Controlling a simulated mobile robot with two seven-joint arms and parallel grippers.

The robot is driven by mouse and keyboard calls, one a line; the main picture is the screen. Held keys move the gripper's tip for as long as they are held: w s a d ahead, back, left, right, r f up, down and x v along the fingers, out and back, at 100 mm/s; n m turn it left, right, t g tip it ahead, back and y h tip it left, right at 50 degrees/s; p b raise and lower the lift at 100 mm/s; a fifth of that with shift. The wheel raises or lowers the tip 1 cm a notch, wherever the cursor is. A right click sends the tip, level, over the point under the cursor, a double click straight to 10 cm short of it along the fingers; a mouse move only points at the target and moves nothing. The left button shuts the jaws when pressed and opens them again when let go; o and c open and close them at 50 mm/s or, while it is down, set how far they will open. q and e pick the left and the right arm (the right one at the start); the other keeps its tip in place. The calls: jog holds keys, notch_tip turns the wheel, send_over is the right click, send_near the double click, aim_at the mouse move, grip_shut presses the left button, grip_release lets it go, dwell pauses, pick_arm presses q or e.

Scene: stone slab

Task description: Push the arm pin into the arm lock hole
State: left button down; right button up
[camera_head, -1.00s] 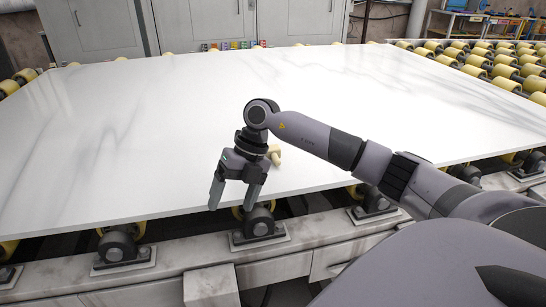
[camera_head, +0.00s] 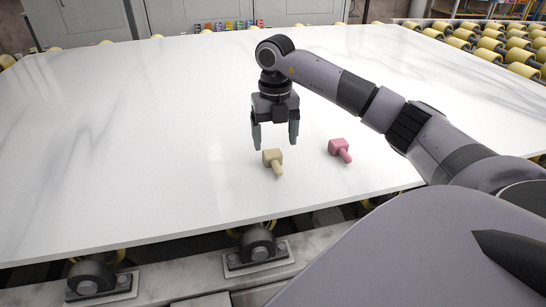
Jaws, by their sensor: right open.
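Two small pin-like pieces lie on the white slab (camera_head: 150,130) near its front edge. One is a beige piece (camera_head: 272,160), the other a pink piece (camera_head: 341,149) to its right. Each has a blocky head and a thinner stub pointing toward the front. Which one is the arm pin I cannot tell. My right gripper (camera_head: 275,145) is open and empty, pointing down just behind and above the beige piece, seemingly not touching it. No arm lock hole can be made out. My left gripper is not in view.
The slab is otherwise clear to the left and back. Rollers in brackets (camera_head: 257,244) stand along its front edge, and yellow rollers (camera_head: 490,50) at the back right. Grey cabinets (camera_head: 80,20) and small coloured items (camera_head: 225,25) are behind the slab.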

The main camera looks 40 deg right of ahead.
aim_at(273, 154)
jog(key=f, duration=0.5)
jog(key=shift+w+f, duration=0.25)
jog(key=shift+c, duration=0.4)
jog(key=c, duration=1)
jog(key=shift+c, duration=0.6)
jog(key=shift+r, duration=0.15)
